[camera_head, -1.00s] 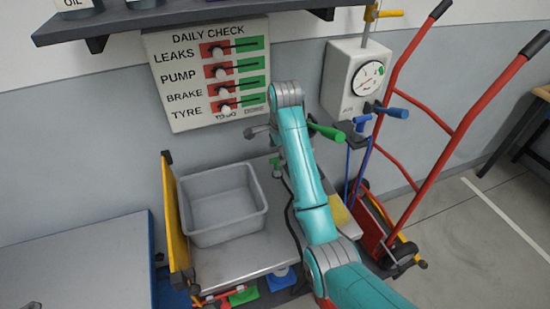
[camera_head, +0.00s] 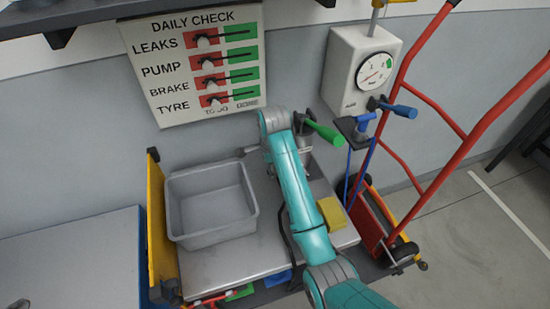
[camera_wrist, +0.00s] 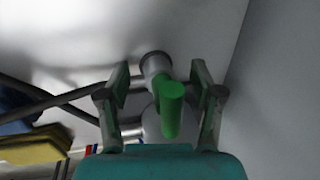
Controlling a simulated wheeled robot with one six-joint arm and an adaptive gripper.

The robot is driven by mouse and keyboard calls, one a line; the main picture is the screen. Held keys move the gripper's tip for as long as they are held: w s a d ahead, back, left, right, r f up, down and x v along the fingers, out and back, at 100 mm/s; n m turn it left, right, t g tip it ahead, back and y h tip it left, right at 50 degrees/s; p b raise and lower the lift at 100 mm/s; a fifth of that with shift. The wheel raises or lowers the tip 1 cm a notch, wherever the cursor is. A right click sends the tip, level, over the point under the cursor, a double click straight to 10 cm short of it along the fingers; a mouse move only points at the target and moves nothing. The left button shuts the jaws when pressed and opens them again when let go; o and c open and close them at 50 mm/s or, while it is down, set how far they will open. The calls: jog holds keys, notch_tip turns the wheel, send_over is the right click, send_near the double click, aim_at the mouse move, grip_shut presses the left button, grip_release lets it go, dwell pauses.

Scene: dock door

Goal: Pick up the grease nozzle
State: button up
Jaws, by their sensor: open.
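A green-handled nozzle (camera_head: 325,131), likely the grease nozzle, sits at the back right of the grey cart top, against a grey cylindrical part. My arm covers some of it. In the wrist view its green handle (camera_wrist: 172,108) points towards the camera, between the two fingers of my gripper (camera_wrist: 159,74). The fingers are apart on either side of the handle, with gaps showing. A grey round end shows behind the handle.
A grey bin (camera_head: 210,235) stands left on the cart top (camera_head: 235,264). A yellow block (camera_head: 332,209) lies right of my arm. A blue-handled nozzle (camera_head: 398,109) with a blue hose hangs below the gauge (camera_head: 362,72). A red hand truck (camera_head: 437,108) stands right.

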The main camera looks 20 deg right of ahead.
grip_shut()
jog(key=shift+r, duration=0.1)
